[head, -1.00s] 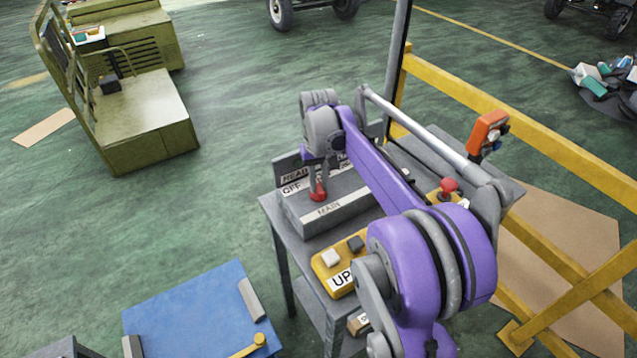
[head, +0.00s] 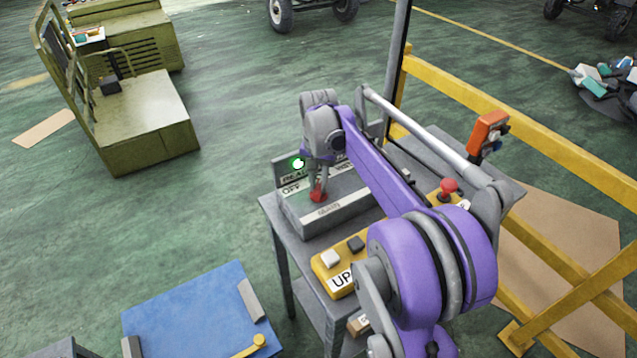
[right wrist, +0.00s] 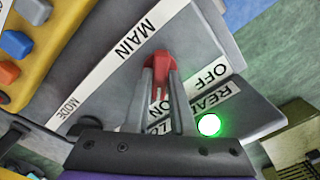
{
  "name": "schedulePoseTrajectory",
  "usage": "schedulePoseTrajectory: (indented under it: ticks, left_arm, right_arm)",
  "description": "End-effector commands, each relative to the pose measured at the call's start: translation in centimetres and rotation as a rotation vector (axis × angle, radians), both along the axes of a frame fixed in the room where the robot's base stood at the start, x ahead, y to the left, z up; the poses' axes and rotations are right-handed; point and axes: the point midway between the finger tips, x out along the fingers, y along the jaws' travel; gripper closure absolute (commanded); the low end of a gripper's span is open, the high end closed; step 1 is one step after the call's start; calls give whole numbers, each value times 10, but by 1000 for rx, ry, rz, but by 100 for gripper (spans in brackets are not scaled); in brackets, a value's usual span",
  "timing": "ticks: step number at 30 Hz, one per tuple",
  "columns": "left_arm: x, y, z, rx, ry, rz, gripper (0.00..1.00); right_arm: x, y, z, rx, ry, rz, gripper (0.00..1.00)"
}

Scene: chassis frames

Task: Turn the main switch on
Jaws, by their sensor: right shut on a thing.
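The main switch is a red lever on a grey box (head: 330,218) labelled MAIN, standing on a grey table. My right gripper (head: 318,190) comes down onto the lever (head: 317,197), its fingers shut on the red handle. In the right wrist view the red handle (right wrist: 161,72) sits between the two fingertips (right wrist: 160,90), near the OFF and partly hidden ON labels. A round lamp (head: 298,163) on the box's back panel glows green; it also shows in the right wrist view (right wrist: 209,125). My left gripper is not in view.
A yellow button box (head: 340,282) marked UP sits at the table's front. A red knob (head: 449,186) and an orange pendant (head: 488,135) are to the right, by a yellow railing (head: 520,115). A blue panel (head: 190,315) lies low at front left.

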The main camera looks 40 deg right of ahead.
Motion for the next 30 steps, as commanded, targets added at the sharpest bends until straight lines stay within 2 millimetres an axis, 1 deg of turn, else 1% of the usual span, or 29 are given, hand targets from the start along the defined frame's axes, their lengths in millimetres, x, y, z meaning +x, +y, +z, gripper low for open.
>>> schedulePoseTrajectory:
  ticks: [9, 10, 14, 15, 24, 26, 29, 30]
  left_arm:
    - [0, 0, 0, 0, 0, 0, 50]
    - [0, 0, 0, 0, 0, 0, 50]
    - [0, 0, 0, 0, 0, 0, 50]
    - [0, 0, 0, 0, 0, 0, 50]
    - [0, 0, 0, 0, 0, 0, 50]
    - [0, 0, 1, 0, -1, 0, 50]
    - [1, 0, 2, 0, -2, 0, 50]
    - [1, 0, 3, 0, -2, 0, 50]
  right_arm:
    - [0, 0, 0, 0, 0, -3, 100]
    - [0, 0, 0, 0, 0, -3, 74]
    - [0, 0, 0, 0, 0, -2, 50]
    - [0, 0, 0, 0, 0, -2, 48]
    - [0, 0, 2, 0, 0, -1, 48]
    - [0, 0, 6, 0, 0, -1, 48]
    - [0, 0, 21, 0, 0, -1, 48]
    - [0, 0, 28, 1, -1, -1, 48]
